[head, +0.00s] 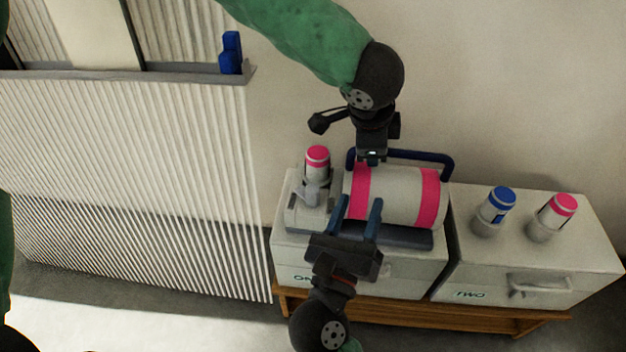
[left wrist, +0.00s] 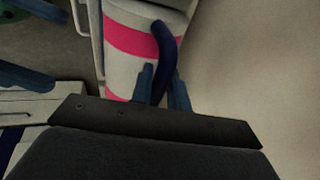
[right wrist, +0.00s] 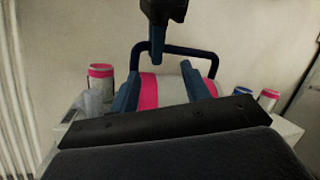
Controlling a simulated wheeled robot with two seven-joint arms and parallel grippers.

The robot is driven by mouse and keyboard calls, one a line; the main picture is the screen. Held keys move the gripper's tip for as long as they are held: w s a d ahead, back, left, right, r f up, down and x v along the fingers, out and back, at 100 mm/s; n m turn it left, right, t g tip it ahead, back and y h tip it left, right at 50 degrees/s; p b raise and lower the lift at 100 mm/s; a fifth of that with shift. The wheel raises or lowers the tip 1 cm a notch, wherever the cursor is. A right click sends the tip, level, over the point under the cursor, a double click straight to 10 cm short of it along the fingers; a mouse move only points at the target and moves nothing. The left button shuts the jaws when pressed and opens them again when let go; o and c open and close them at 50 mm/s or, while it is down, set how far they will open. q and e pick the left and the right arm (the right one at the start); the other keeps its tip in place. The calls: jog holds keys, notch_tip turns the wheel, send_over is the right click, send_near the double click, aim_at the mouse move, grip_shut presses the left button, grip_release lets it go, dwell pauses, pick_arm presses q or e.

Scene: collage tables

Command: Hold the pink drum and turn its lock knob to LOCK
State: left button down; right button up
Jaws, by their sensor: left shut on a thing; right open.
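The pink drum (head: 397,196) is a pale cylinder with two pink bands, lying on its side on a grey cradle (head: 405,236). A dark blue handle (head: 437,158) rises behind its top. My left gripper (head: 372,157) comes from above and is shut on this handle, as the left wrist view shows (left wrist: 162,80). My right gripper (head: 359,203) is open at the drum's front, its fingers apart near the left pink band. In the right wrist view, drum surface (right wrist: 172,92) shows between the fingers. A grey fitting (head: 312,193) sits by the drum's left end; I cannot make out the lock knob or its marking.
The drum stands on the white box marked ONE (head: 420,275). The box marked TWO (head: 590,245) at right carries a blue-topped can (head: 497,205) and a pink-topped can (head: 558,212). Another pink-topped can (head: 317,163) stands left of the drum. A ribbed panel (head: 130,150) fills the left.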

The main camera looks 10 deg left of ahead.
aim_at(307, 191)
jog(key=s+a+f+m+g+y, duration=0.1)
jog(key=a+f+g+y, duration=0.1)
jog(key=a+f+y, duration=0.5)
jog(key=shift+h, duration=0.5)
jog(key=w, duration=0.4)
jog(key=w+a+r, duration=0.1)
jog(key=w, duration=0.6)
jog(key=shift+w+a+r, duration=0.3)
jog(key=shift+a, duration=0.05)
jog(key=shift+c, duration=0.5)
